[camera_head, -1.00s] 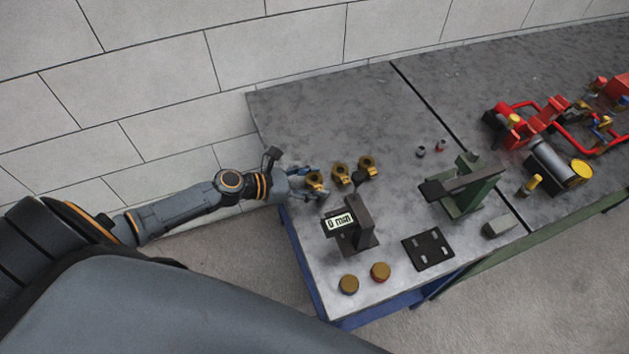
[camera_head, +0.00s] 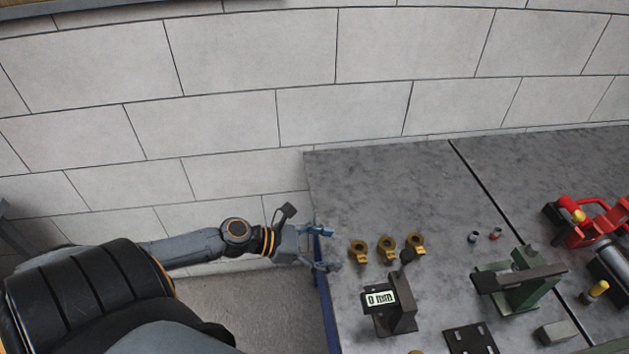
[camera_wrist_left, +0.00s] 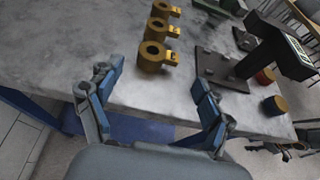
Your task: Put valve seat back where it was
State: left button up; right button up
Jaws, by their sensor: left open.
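Three brass ring-shaped pieces with small yellow tags stand in a row on the grey table top. The left one (camera_head: 358,250) is nearest my left gripper (camera_head: 328,248); the middle one (camera_head: 387,246) and the right one (camera_head: 415,242) follow. I cannot tell for sure which is the valve seat. My left gripper is open and empty at the table's left edge, just left of the left piece and apart from it. In the left wrist view, the nearest brass ring (camera_wrist_left: 152,57) lies beyond the spread fingers (camera_wrist_left: 155,85). My right gripper is not in view.
A dark gauge reading 0 mm (camera_head: 380,298) stands in front of the rings. A green fixture (camera_head: 520,285) and two small cylinders (camera_head: 474,236) are to the right. A red pump assembly (camera_head: 590,225) is at the far right. The table's back left is clear.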

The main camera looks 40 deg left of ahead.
pick_arm(q)
jog(key=s+a+f+m+g+y, duration=0.1)
jog(key=s+a+f+m+y, duration=0.15)
jog(key=a+f, duration=0.35)
jog(key=s+a+f+m+y, duration=0.2)
jog(key=s+a+f, duration=0.2)
jog(key=f, duration=0.4)
jog(key=s+a+f+m+g+y, duration=0.1)
jog(key=s+f+m+g, duration=0.2)
jog(key=f, duration=0.4)
jog(key=s+f+m+y, duration=0.2)
jog(key=s+f+m, duration=0.25)
jog(key=f, duration=0.25)
jog(key=s+d+f+m+g, duration=0.2)
jog(key=s+d+f+m, duration=0.6)
jog(key=s, duration=0.3)
jog(key=s+d+f+m+g+y, duration=0.1)
jog(key=s+d+f+m+g, duration=0.2)
jog(key=s+d+f+m, duration=0.5)
jog(key=s+m, duration=0.2)
jog(key=shift+s+f, duration=0.35)
jog(key=shift+f, duration=0.05)
